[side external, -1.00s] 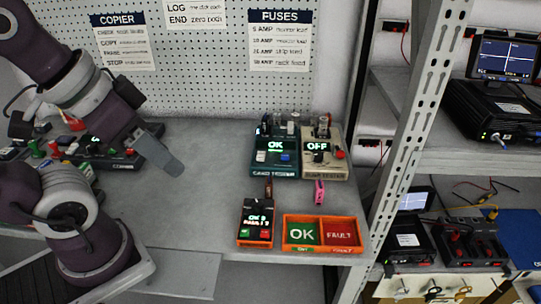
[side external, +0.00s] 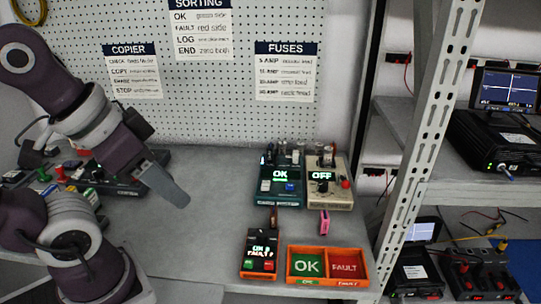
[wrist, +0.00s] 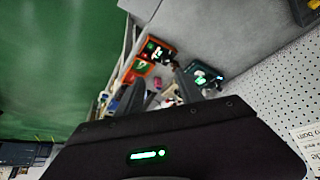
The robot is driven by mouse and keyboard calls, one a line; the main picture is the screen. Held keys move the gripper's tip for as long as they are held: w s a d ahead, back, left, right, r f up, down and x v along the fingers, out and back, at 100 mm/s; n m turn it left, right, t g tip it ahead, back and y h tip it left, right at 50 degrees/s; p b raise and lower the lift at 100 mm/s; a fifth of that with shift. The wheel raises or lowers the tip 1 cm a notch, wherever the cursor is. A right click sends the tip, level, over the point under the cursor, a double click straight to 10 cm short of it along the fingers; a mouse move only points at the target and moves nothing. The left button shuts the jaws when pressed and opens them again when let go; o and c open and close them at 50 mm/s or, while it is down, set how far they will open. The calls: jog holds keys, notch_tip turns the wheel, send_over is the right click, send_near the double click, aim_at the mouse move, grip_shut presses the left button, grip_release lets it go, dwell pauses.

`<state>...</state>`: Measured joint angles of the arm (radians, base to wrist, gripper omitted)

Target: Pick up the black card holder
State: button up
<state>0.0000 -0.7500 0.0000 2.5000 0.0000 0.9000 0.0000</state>
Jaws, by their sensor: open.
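I cannot clearly make out a black card holder. A small dark upright piece (side external: 273,218) stands behind the black counter box in the side view, but I cannot tell what it is. A pink upright piece (side external: 324,222) stands to its right. My gripper (side external: 178,190) hangs above the left part of the bench, well left of both pieces, pointing down and to the right. In the wrist view its two fingers (wrist: 158,86) are apart, with nothing visibly held between them.
The black counter box (side external: 260,253) and an orange OK/FAULT tray (side external: 328,283) sit at the bench's front right. A teal tester (side external: 279,186) and a beige tester (side external: 328,190) stand behind. A metal rack post (side external: 418,130) rises at right. The bench middle (side external: 205,225) is clear.

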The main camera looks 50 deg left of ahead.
jog(key=w+a+r+n, duration=0.2)
jog(key=w+a+r, duration=0.1)
jog(key=w, duration=0.9)
jog(key=n+g+y, duration=0.2)
jog(key=n+y, duration=0.1)
jog(key=n, duration=0.3)
send_over(270, 147)
jog(key=s+d, duration=0.2)
jog(key=f, duration=1.7)
jog(key=shift+w+a+f, duration=0.1)
jog(key=shift+a+f, duration=0.15)
jog(key=shift+f, duration=0.15)
jog(key=x, duration=0.7)
grip_shut()
